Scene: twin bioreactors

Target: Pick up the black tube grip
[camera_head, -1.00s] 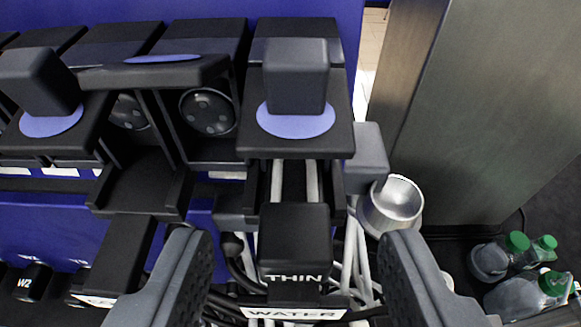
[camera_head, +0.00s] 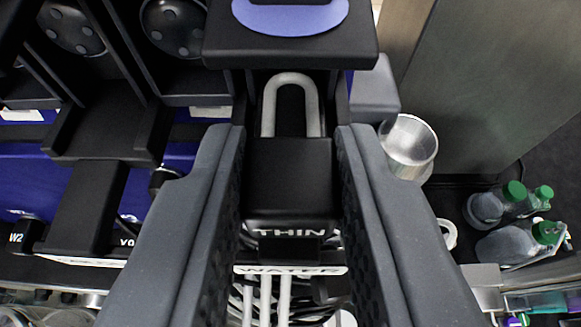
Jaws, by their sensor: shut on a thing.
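The black tube grip (camera_head: 290,180) is a black block marked "THIN" on its front, in the middle of the picture. A pale tube (camera_head: 291,82) loops up from behind its top edge. My gripper (camera_head: 291,138) is shut on the grip, with one textured grey finger along its left side and one along its right. The fingers hide parts of the grip's sides. Below it is a label strip reading "WATER" (camera_head: 290,270), partly covered by a small black part.
A black shelf with a blue disc (camera_head: 290,14) juts out above the grip. A metal cup (camera_head: 408,146) and a grey cabinet (camera_head: 490,80) stand to the right. Bottles with green caps (camera_head: 514,191) are at the far right. Pale tubes (camera_head: 266,300) hang below the grip.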

